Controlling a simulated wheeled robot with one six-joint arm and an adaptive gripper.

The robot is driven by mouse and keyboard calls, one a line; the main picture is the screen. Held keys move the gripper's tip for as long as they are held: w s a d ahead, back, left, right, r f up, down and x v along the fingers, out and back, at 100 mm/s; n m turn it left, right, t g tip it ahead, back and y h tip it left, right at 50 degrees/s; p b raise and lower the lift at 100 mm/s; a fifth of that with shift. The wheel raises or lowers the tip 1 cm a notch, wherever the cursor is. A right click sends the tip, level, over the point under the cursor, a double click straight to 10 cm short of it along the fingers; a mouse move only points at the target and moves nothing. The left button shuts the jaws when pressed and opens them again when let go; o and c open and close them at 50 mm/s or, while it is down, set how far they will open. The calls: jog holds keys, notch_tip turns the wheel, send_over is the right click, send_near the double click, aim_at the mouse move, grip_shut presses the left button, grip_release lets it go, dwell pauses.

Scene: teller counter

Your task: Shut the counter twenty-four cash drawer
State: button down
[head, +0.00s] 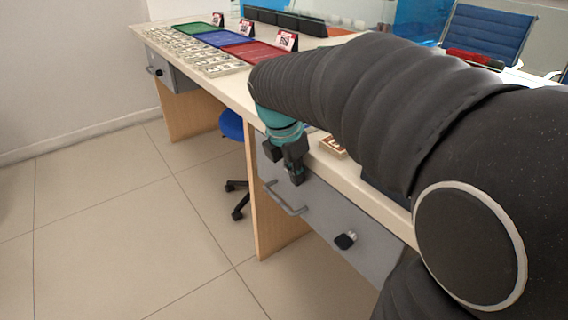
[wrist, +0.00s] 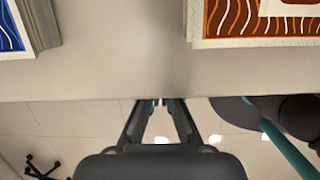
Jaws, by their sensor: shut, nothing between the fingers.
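The near cash drawer (head: 322,215) has a grey front below the counter top, with a bar handle (head: 285,199) and a dark key or lock (head: 345,241). It looks close to flush; any small gap is hidden. A far drawer (head: 161,66) under the counter's far end seems to stand out from it. I cannot read which is twenty-four. My gripper (head: 296,180) is shut and empty, pointing down just outside the counter edge, above and near the near drawer's handle. Contact is unclear. In the wrist view my gripper (wrist: 160,103) is seen over the floor; no drawer shows there.
The counter top (wrist: 110,70) carries a blue patterned stack (wrist: 14,28) and an orange-brown one (wrist: 240,22). Banknotes (head: 200,57), coloured trays (head: 251,51) and red signs (head: 287,41) stand farther along. A blue chair (head: 231,125) is under the counter. The floor (head: 120,220) at left is clear.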

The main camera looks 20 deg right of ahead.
jog(key=s+a+r+m+p, duration=0.1)
jog(key=a+r+m, duration=0.2)
jog(key=a+r, duration=0.5)
jog(key=s+d+f+m+t+y, duration=0.1)
jog(key=s+f+m+t, duration=0.1)
jog(key=s+f+m, duration=0.2)
jog(key=s+d+f+m+t+y, duration=0.1)
jog(key=s+f+m, duration=0.3)
jog(key=s+m, duration=0.7)
jog(key=d+m+t, duration=0.1)
jog(key=m, duration=0.2)
jog(key=shift+t+y, duration=0.3)
jog(key=shift+t, duration=0.1)
jog(key=shift+d, duration=0.15)
